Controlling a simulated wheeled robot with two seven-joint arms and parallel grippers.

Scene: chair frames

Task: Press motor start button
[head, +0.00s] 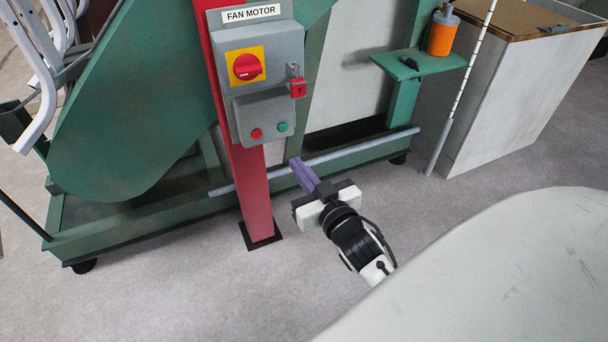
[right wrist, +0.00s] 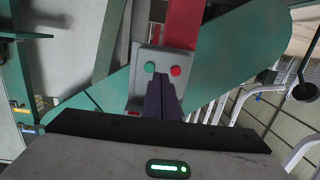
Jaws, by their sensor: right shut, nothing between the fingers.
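The grey fan motor control box (head: 238,105) is fixed to a red post (head: 254,195). On its lower part are a green button (head: 282,127) at the right and a red button (head: 257,134) at the left. The right wrist view, turned over, shows the green button (right wrist: 150,67) and red button (right wrist: 176,71) just beyond the fingertips. My right gripper (head: 295,164) has purple fingers, shut and empty, below and slightly right of the green button in the head view. A gap shows between them there. My left gripper is not in view.
Above the buttons are a red rotary switch (head: 247,67) on a yellow plate and a red padlock (head: 298,88). A green machine frame (head: 130,235) stands behind. A green shelf (head: 425,66) holds an orange container (head: 442,34). The floor in front is clear.

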